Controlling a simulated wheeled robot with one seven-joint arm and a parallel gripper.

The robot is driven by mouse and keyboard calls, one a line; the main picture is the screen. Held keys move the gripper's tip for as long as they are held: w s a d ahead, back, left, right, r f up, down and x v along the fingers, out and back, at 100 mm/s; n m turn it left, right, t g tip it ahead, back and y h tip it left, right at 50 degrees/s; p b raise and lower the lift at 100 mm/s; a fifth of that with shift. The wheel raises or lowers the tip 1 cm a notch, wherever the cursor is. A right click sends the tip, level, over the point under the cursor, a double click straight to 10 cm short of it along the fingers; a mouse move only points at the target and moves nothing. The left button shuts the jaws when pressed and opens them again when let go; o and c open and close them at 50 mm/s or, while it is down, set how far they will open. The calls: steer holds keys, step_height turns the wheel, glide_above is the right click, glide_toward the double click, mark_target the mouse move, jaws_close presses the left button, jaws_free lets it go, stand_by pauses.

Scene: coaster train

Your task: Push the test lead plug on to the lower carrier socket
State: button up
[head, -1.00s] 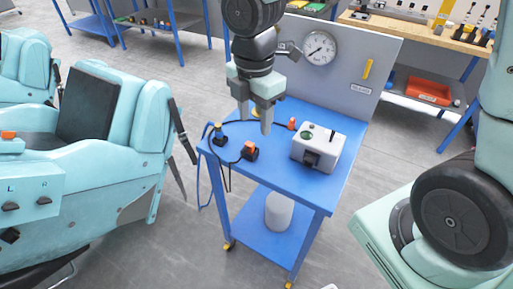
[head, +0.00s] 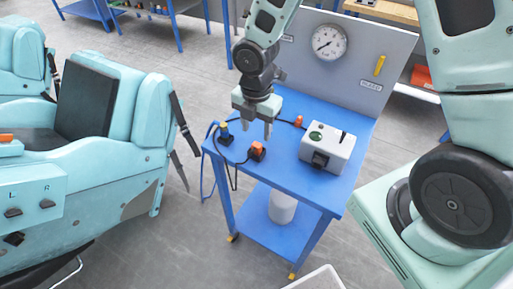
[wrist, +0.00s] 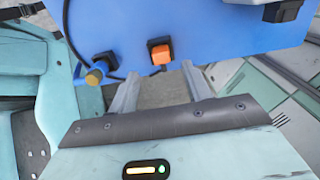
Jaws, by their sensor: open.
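An orange-and-black plug (head: 257,150) stands on the blue cart top near its front edge, with a dark cable beside it. It also shows in the wrist view (wrist: 160,52). I cannot tell for sure which is the test lead plug. My gripper (head: 256,132) is open and empty, pointing down above the orange plug, which appears between its fingers in the wrist view (wrist: 158,74). I cannot identify the lower carrier socket with certainty.
A white box (head: 328,148) stands on the cart (head: 290,178) at right. A small orange piece (head: 299,121) lies behind. A grey panel with a gauge (head: 329,42) rises at the back. A teal ride seat (head: 110,165) with black fittings (head: 14,238) is at left.

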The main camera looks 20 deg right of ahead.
mark_target(256, 144)
steer(key=shift+s+f+p, duration=0.15)
steer(key=shift+f+p, duration=0.45)
steer(key=shift+f, duration=2.1)
steer(key=c, duration=1.1)
steer(key=shift+o, duration=0.2)
steer(key=shift+r, duration=0.15)
jaws_close()
